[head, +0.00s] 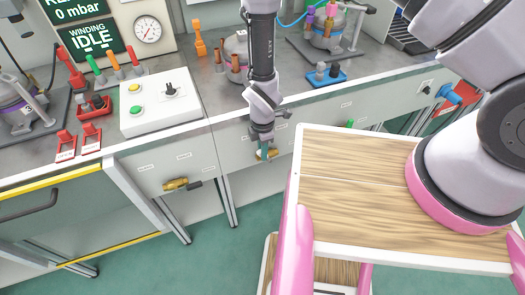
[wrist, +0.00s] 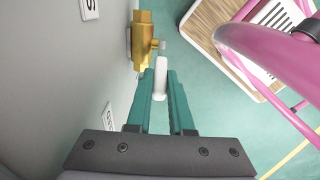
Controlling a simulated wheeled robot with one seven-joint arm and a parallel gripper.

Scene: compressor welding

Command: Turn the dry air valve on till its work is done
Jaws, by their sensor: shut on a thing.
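A brass valve (head: 270,152) sits on the grey front panel of the bench, partly hidden behind my gripper (head: 263,153). In the wrist view the brass valve body (wrist: 143,38) stands out from the panel, with a short stem toward the right. My gripper's teal fingers (wrist: 160,84) are shut on the pale valve handle (wrist: 161,72), which lies between them and points back toward my wrist. The panel labels are too small or cut off to read, so I cannot tell this valve's name.
A second brass valve (head: 176,184) with a dark handle is on the panel to the left. A white control box (head: 160,105) and a pressure gauge (head: 147,29) are above it. A display (head: 92,38) reads "WINDING IDLE". Green floor (head: 215,262) lies clear below.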

